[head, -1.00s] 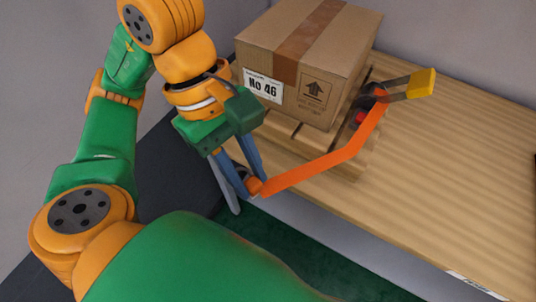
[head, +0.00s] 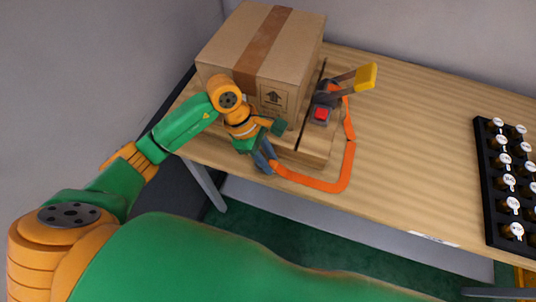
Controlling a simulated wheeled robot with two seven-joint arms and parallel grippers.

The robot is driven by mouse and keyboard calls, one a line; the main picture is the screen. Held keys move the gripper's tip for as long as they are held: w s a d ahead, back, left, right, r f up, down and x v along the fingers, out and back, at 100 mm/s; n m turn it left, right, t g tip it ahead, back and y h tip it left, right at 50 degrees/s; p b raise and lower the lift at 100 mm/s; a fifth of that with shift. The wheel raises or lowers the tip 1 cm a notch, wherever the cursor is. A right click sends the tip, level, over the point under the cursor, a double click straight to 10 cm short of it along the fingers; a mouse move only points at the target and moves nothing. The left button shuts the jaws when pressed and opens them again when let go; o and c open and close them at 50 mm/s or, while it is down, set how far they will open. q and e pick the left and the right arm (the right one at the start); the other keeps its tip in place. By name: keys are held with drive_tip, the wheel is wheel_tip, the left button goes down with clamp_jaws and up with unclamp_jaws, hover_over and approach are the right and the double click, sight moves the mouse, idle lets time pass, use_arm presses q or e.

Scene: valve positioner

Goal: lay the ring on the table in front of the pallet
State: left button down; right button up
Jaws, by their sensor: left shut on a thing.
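My left gripper (head: 264,161) is shut at the end of an orange strap (head: 310,184), low in front of the pallet (head: 301,158) near the table's front edge. The ring cannot be made out apart from the strap end; the fingers may hide it. The strap runs right from the fingers, bends, and goes back along the pallet's right side to a ratchet (head: 320,113) with a red button and raised yellow handle (head: 366,76). I cannot tell whether the held end touches the table. My right gripper is not in view.
A cardboard box (head: 262,50) stands on the pallet, close behind my left gripper. The wooden table (head: 413,128) is clear right of the strap. A black rack (head: 491,190) with several white-capped bottles stands at the right.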

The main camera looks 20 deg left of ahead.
use_arm(q)
drive_tip(key=shift+f, duration=0.2)
drive_tip(key=shift+f+b, duration=0.3)
drive_tip(key=shift+b, duration=0.15)
drive_tip(key=c, duration=0.9)
unclamp_jaws()
drive_tip(key=shift+r, duration=0.1)
drive_tip(key=shift+r+p, duration=0.25)
drive_tip(key=shift+p, duration=0.1)
drive_tip(key=shift+w+a+r, duration=0.1)
drive_tip(key=shift+a+r, duration=0.05)
drive_tip(key=shift+r, duration=0.1)
drive_tip(key=b+v, duration=0.2)
drive_tip(key=v, duration=0.9)
drive_tip(key=shift+a+r+b, duration=0.1)
drive_tip(key=shift+r+b, duration=0.05)
drive_tip(key=shift+b, duration=0.15)
